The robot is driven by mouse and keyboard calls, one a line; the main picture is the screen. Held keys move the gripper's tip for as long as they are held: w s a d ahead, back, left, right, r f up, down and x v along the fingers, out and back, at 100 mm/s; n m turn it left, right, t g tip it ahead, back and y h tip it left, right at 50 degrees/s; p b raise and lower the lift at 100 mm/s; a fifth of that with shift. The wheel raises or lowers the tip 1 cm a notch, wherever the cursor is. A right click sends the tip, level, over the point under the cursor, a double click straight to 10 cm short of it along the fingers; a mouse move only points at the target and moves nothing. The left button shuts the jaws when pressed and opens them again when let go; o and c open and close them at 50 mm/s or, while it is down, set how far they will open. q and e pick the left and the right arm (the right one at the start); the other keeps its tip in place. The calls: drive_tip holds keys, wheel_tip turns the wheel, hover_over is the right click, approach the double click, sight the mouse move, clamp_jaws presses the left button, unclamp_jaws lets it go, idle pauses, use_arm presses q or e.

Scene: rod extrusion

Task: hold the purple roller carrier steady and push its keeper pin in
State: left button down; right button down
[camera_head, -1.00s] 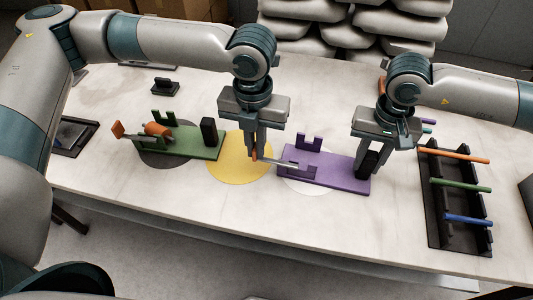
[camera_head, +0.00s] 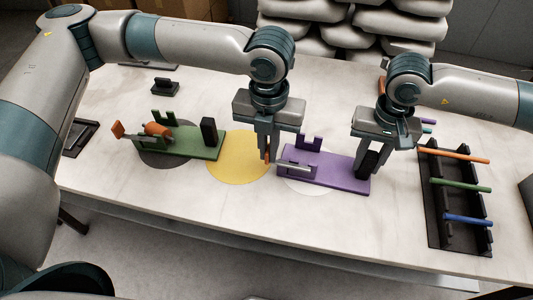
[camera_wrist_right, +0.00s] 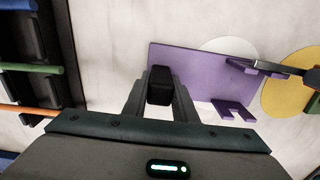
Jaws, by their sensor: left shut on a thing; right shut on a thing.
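The purple roller carrier (camera_head: 340,178) lies flat on the table, its two slotted uprights at its left end. My right gripper (camera_head: 367,166) is shut on the black block at the carrier's right end; the block (camera_wrist_right: 160,85) shows between the fingers in the right wrist view. My left gripper (camera_head: 267,158) is shut on the orange end of the grey keeper pin (camera_head: 292,166). The pin points right and its shaft reaches the front upright; I cannot tell how deep it sits. The pin's shaft also shows in the right wrist view (camera_wrist_right: 283,69).
A green carrier (camera_head: 195,146) with an orange roller (camera_head: 158,130) stands at the left on a dark disc. A yellow disc (camera_head: 235,165) lies between the carriers. A black rack (camera_head: 440,205) with orange, green and blue rods stands at the right.

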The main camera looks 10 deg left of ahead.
use_arm(q)
drive_tip(key=shift+d, duration=0.2)
use_arm(e)
drive_tip(key=shift+a, duration=0.1)
use_arm(q)
drive_tip(key=c, duration=1.8)
unclamp_jaws()
drive_tip(key=shift+a+r, duration=0.1)
wheel_tip(320, 180, up, 12)
drive_tip(key=shift+f, duration=0.1)
use_arm(e)
drive_tip(key=c, duration=0.9)
unclamp_jaws()
drive_tip(key=shift+r, duration=0.2)
use_arm(q)
drive_tip(key=shift+r+p, duration=0.7)
drive_tip(key=shift+p, duration=0.05)
use_arm(e)
drive_tip(key=shift+r, duration=3.3)
